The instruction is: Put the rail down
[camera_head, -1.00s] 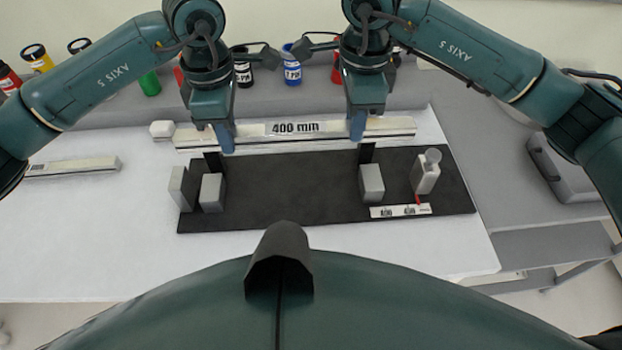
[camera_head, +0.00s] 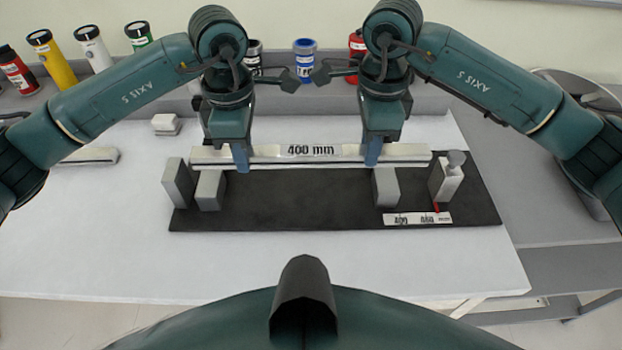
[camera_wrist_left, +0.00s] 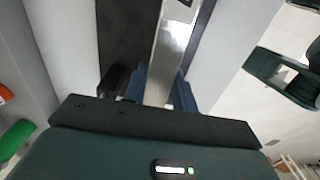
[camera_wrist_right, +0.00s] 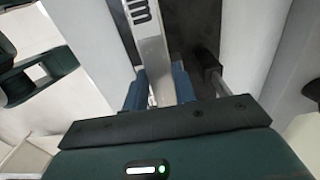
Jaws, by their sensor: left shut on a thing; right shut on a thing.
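The rail (camera_head: 270,153) is a long pale bar marked "400 mm", level across the back part of the dark rig plate (camera_head: 290,205) in the head view. My left gripper (camera_head: 241,166) is shut on it left of the label; the rail also shows between the blue fingers in the left wrist view (camera_wrist_left: 166,60). My right gripper (camera_head: 371,161) is shut on it right of the label; the right wrist view shows the rail too (camera_wrist_right: 152,50). Whether the rail touches anything beneath it cannot be told.
Grey blocks stand on the plate at the left (camera_head: 210,190) and right (camera_head: 386,187). A clamp-like grey piece (camera_head: 447,178) and a label strip (camera_head: 418,219) are at the plate's right. Another bar (camera_head: 90,156) lies at left. Bottles line the back. The white table front is clear.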

